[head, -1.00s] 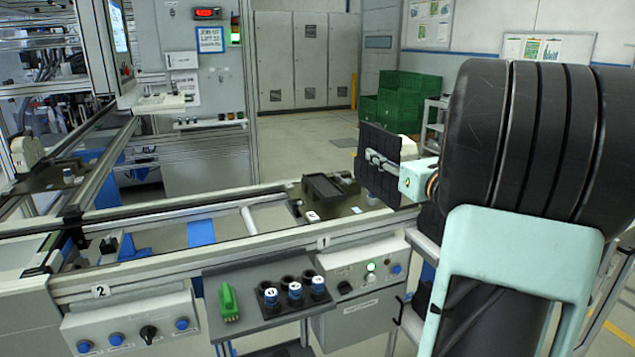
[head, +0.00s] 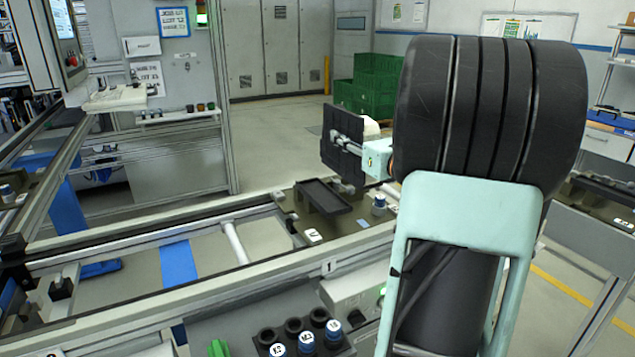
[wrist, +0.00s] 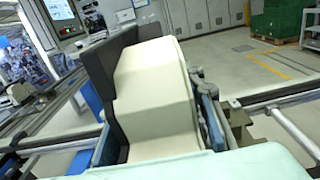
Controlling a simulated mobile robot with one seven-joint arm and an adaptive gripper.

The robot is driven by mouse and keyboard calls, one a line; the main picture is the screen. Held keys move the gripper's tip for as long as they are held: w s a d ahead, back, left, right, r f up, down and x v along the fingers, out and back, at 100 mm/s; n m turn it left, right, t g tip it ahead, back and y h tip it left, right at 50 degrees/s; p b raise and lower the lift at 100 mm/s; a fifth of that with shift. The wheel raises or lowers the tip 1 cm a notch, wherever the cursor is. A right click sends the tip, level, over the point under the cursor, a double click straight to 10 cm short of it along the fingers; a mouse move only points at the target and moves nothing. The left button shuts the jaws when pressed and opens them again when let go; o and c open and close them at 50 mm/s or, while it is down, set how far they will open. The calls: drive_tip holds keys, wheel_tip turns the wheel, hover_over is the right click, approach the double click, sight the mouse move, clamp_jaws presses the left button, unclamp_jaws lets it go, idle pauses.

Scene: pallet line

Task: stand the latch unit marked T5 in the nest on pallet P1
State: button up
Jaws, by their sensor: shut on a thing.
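My gripper (head: 350,144) is shut on a unit with a dark flat plate (head: 333,160) and a cream body (head: 371,127). In the wrist view the cream body (wrist: 155,95) stands tilted between my blue-grey fingers, with the dark plate (wrist: 98,75) along its left side. No T5 mark is visible on it. A dark olive pallet (head: 290,203) sits on the line below my gripper. It carries a black rectangular tray-like nest (head: 322,196), which looks empty. A white tag (head: 313,236) on the pallet is too small to read. The unit appears above the pallet, apart from it.
A blue-and-white cylinder (head: 379,205) stands at the pallet's right end. A rack (head: 268,338) with several capped cylinders and a green part (head: 219,348) are in front of the line. Another station (head: 590,228) is at right. Green crates (head: 372,92) stand on the floor behind.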

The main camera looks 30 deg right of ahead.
sight(330, 141)
drive_tip(key=w+f, duration=0.1)
drive_tip(key=w, duration=0.1)
drive_tip(key=w+f, duration=0.1)
drive_tip(key=w, duration=0.2)
drive_tip(key=w+f, duration=0.1)
drive_tip(key=w, duration=0.2)
drive_tip(key=shift+w+a+f, duration=0.1)
drive_tip(key=shift+w+f, duration=0.1)
drive_tip(key=shift+f, duration=0.2)
drive_tip(key=shift+w+f, duration=0.75)
drive_tip(key=shift+f, duration=0.7)
drive_tip(key=shift+w+f, duration=0.75)
drive_tip(key=shift+f, duration=0.7)
drive_tip(key=shift+w+f, duration=0.75)
drive_tip(key=shift+f, duration=0.7)
drive_tip(key=shift+f, duration=0.1)
drive_tip(key=o, duration=1.4)
drive_tip(key=s, duration=0.8)
drive_tip(key=s+b, duration=0.1)
drive_tip(key=s, duration=0.3)
drive_tip(key=shift+a, duration=0.3)
